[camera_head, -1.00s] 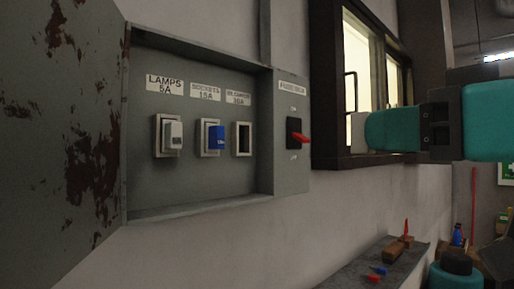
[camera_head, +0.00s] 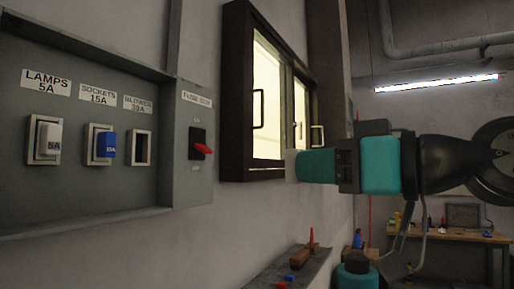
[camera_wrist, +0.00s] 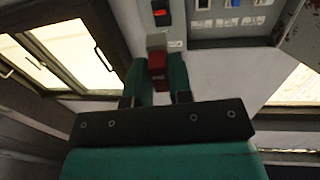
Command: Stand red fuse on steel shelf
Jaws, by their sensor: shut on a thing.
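My gripper (camera_head: 303,166) is raised in front of the wall beside the window, well above the shelf. In the wrist view, its teal fingers (camera_wrist: 159,72) are shut on the red fuse (camera_wrist: 157,60), which has a grey end pointing away from the wrist. In the head view the fingers hide most of the fuse; only a pale grey end shows at their tips. The steel shelf (camera_head: 314,266) is a dark grey ledge along the wall at the bottom, partly cut off by the picture edge.
Small blue (camera_head: 289,278) and red pieces, a wooden block (camera_head: 299,256) and an upright red pointed thing (camera_head: 311,238) occupy the shelf. The fuse box (camera_head: 80,190) has a white fuse (camera_head: 54,139), a blue fuse (camera_head: 109,146) and an empty BLOWER socket (camera_head: 140,148). A workbench (camera_head: 455,236) stands behind.

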